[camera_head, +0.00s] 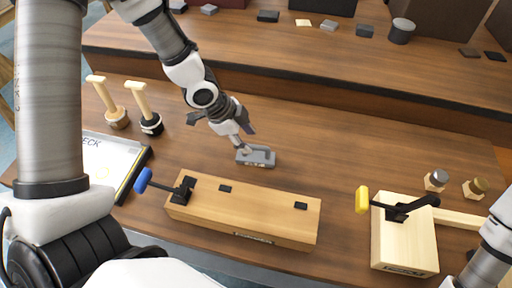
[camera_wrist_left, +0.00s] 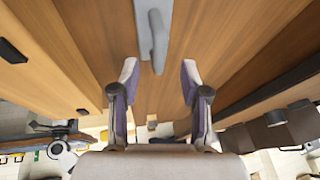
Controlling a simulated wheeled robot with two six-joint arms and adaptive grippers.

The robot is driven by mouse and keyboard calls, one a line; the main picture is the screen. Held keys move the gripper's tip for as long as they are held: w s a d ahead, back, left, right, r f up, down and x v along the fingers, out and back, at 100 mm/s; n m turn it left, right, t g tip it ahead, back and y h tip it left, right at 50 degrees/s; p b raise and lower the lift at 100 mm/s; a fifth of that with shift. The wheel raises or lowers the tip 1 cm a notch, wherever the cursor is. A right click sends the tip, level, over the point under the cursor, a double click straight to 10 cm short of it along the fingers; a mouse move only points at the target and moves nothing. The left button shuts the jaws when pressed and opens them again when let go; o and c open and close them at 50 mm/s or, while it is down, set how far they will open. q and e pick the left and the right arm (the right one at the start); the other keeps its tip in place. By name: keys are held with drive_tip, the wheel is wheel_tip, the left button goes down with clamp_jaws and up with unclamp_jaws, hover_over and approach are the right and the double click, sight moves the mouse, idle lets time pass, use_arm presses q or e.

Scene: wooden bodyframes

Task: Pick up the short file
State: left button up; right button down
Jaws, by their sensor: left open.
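A grey block-like tool with a raised grey handle, seemingly the short file (camera_head: 262,160), lies on the wooden bench behind the long wooden block. Its label is too small to read. In the left wrist view the short file (camera_wrist_left: 154,30) is at the top centre, with its handle pointing down the picture between the fingers. My left gripper (camera_head: 236,136) is just behind and above it in the head view. In the left wrist view the left gripper (camera_wrist_left: 159,78) is open and empty, its fingertips apart from the file. My right gripper is out of view.
A long wooden block (camera_head: 240,217) with a blue-handled clamp (camera_head: 143,180) lies in front. A pale block (camera_head: 405,247) with a yellow-handled clamp (camera_head: 362,199) stands right. Two wooden-handled tools (camera_head: 140,102) stand left. Bench to the file's right is clear.

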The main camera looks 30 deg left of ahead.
sight(254, 146)
use_arm(q)
drive_tip(key=shift+w+d+f, duration=0.1)
drive_tip(key=shift+d+f, duration=0.25)
drive_tip(key=shift+f, duration=0.25)
drive_tip(key=shift+w+d+f, duration=0.1)
drive_tip(key=shift+d+f, duration=0.25)
drive_tip(key=shift+f, duration=0.25)
drive_tip(key=f, duration=0.1)
drive_tip(key=w+f, duration=0.1)
drive_tip(key=shift+w+d+f, duration=0.15)
drive_tip(key=shift+w+f, duration=0.15)
drive_tip(key=shift+s+r, duration=0.1)
drive_tip(key=shift+s, duration=0.05)
drive_tip(key=shift+s+d+r, duration=0.1)
drive_tip(key=c, duration=0.3)
clamp_jaws()
drive_tip(key=shift+r, duration=0.1)
